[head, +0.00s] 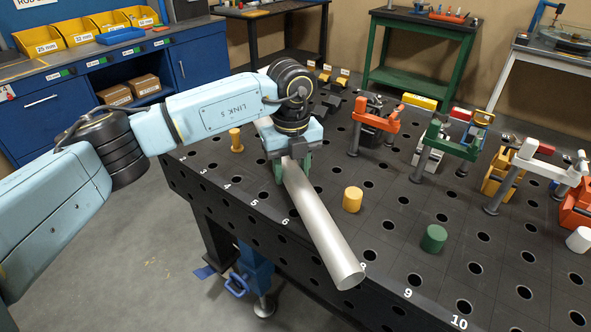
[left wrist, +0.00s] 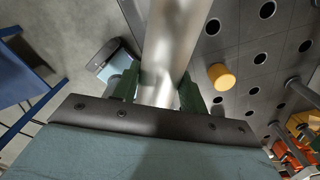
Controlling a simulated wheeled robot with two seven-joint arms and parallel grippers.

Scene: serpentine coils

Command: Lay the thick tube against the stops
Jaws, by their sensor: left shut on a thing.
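The thick tube (head: 320,222) is a plain silver-grey pipe. My left gripper (head: 292,170) is shut on it with green fingers, which also show in the left wrist view (left wrist: 160,92) on both sides of the tube (left wrist: 172,40). The tube slants along the table's front edge, its open near end by number 8; part of it is hidden behind the gripper. A yellow stop (head: 352,200) and a green stop (head: 433,238) stand to its right, with visible gaps. A white stop (head: 579,240) is at the far right, an orange-yellow peg (head: 236,140) left of the gripper. My right gripper is not in view.
The dark table (head: 390,255) has a grid of holes and numbers along its front edge. Orange (head: 378,120), green (head: 455,140) and white (head: 530,165) clamps stand towards the back and right. The surface around the yellow and green stops is clear.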

